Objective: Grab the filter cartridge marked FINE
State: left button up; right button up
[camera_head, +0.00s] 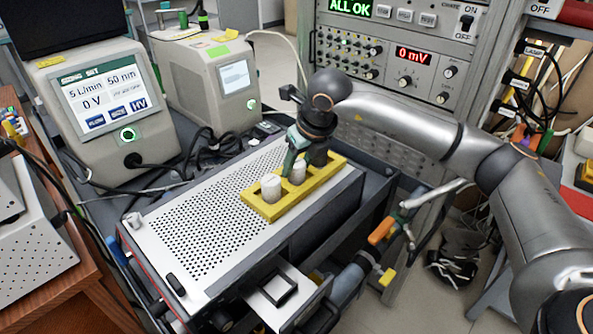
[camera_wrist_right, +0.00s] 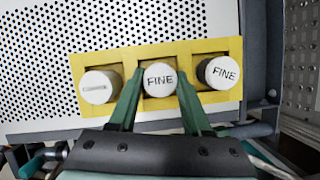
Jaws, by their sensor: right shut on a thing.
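Three white round-capped cartridges sit in a row in a yellow holder (camera_head: 259,206). In the right wrist view, the middle cartridge (camera_wrist_right: 160,80) is marked FINE, and so is the right cartridge (camera_wrist_right: 222,72), which tilts. The left cartridge (camera_wrist_right: 97,87) bears a different mark, too small to read. My right gripper (camera_head: 296,158) points down at the holder, its green fingers on either side of the middle FINE cartridge, shut on it. The cartridge is still in its slot. In the head view, one cartridge (camera_head: 270,187) stands clear beside the gripper. My left gripper is not in view.
The holder lies on a perforated metal box top (camera_head: 205,220). Two devices with screens (camera_head: 100,95) stand at the back left, with cables around them. A rack of control panels (camera_head: 400,60) stands behind my right arm. An orange-handled tool (camera_head: 383,231) is to the right.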

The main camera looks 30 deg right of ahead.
grip_shut()
